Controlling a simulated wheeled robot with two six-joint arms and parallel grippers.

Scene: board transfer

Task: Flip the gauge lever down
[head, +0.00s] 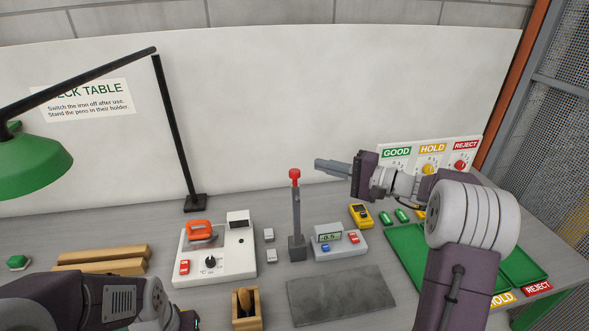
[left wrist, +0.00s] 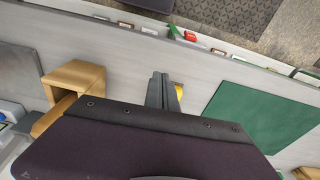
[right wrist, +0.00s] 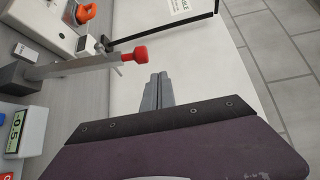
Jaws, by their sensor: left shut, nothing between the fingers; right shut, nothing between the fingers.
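The gauge lever (head: 296,208) stands upright from a dark grey block (head: 297,248), with a red knob (head: 294,174) on top. Beside it is the grey gauge box (head: 348,243) with a small display. My right gripper (head: 318,165) is shut and empty, just right of the knob at about its height. In the right wrist view the red knob (right wrist: 134,53) shows to the left of the shut fingertips (right wrist: 162,76), with a small gap. My left arm is at the lower left of the head view; its fingers (left wrist: 165,78) show shut and empty in the left wrist view.
A white soldering station (head: 215,255) is left of the lever. A wooden pen holder (head: 246,318) and grey mat (head: 340,297) lie in front. A yellow meter (head: 360,215) and green trays (head: 405,245) are at right. A lamp (head: 175,130) stands at left.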

